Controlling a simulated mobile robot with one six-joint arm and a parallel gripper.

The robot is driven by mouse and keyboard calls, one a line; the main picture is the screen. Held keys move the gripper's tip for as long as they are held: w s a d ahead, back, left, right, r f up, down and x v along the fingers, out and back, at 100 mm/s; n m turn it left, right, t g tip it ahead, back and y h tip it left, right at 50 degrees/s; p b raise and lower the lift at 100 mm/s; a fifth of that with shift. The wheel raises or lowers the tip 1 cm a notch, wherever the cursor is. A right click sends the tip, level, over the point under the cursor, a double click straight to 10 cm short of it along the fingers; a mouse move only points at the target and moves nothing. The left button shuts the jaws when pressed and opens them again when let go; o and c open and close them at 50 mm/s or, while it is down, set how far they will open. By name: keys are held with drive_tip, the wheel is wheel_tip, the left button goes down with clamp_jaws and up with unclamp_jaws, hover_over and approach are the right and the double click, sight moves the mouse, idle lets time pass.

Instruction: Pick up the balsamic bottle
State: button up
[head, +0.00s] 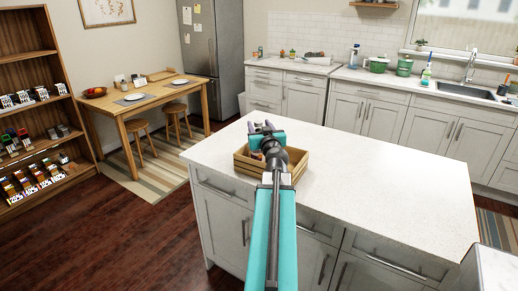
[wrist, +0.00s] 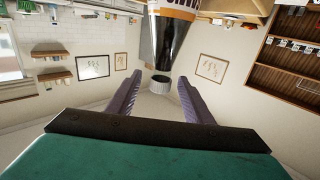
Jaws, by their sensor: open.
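The balsamic bottle (wrist: 172,40) shows at the top of the wrist view. It has dark glass, a label on its body and a grey cap (wrist: 160,79). The view looks upside down, and the cap points to the picture's bottom. My gripper (wrist: 159,80) is open, with one purple finger on each side of the cap and neck in the picture. I cannot tell how deep the bottle is between them; no contact shows. In the head view my gripper (head: 262,126) is over the back of a wooden crate (head: 299,170) on the island. I cannot make out the bottle there.
The white island counter (head: 390,180) is clear to the right of the crate. A dining table (head: 150,95) with two stools stands at the back left. A wooden shelf (head: 25,60) with several rows of goods is at far left. Kitchen counters line the back.

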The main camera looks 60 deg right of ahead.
drive_tip(key=shift+w+d+p, duration=0.45)
drive_tip(key=shift+w+d, duration=0.05)
drive_tip(key=shift+d, duration=0.05)
drive_tip(key=p+x, duration=0.1)
drive_tip(key=x, duration=0.2)
drive_tip(key=shift+w+d+f, duration=0.1)
drive_tip(key=shift+w+d, duration=0.15)
drive_tip(key=shift+w, duration=0.05)
idle(0.3)
clamp_jaws()
